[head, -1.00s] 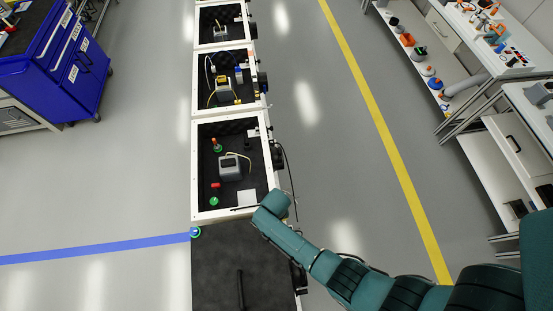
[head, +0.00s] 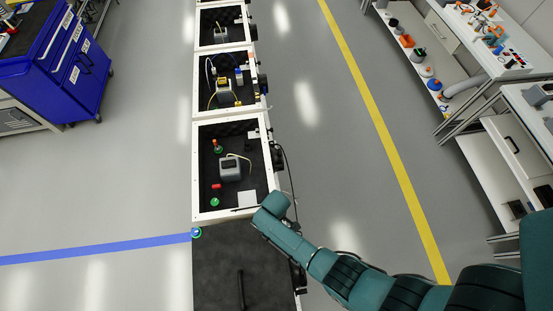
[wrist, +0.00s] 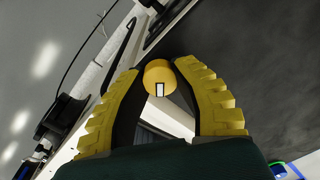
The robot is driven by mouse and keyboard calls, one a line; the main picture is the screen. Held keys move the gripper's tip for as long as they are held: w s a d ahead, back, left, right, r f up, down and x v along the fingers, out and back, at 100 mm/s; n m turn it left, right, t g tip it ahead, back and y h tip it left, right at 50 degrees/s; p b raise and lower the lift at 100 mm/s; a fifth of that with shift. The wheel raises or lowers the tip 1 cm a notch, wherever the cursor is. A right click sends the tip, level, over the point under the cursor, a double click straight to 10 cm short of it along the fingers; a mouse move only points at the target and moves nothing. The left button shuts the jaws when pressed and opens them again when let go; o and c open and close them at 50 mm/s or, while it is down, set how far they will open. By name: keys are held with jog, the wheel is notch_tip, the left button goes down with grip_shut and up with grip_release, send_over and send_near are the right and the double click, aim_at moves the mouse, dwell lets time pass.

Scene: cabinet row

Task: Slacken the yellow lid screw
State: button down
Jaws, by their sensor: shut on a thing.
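The yellow lid screw (wrist: 159,74) shows in the wrist view as a round yellow knob with a small white and black mark on its face. My gripper (wrist: 160,82) has its two yellow ribbed fingers on either side of the knob, with their tips closed against it. In the head view my arm reaches to the right front edge of the nearest open cabinet box (head: 196,170). The screw and my fingers are hidden there behind my wrist.
A dark lid panel (head: 215,265) with a black handle lies in front of the nearest box. More open boxes stand in a row behind it. A blue tool cart (head: 60,60) is at the left and white workbenches (head: 490,75) are at the right. The floor between is clear.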

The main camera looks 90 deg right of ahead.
jog(key=n, duration=0.4)
jog(key=shift+n, duration=0.3)
jog(key=n, duration=0.4)
jog(key=shift+f, duration=0.1)
jog(key=shift+n, duration=0.4)
jog(key=c, duration=0.7)
grip_release()
jog(key=shift+p, duration=0.3)
jog(key=shift+c, duration=0.2)
notch_tip(320, 180, up, 12)
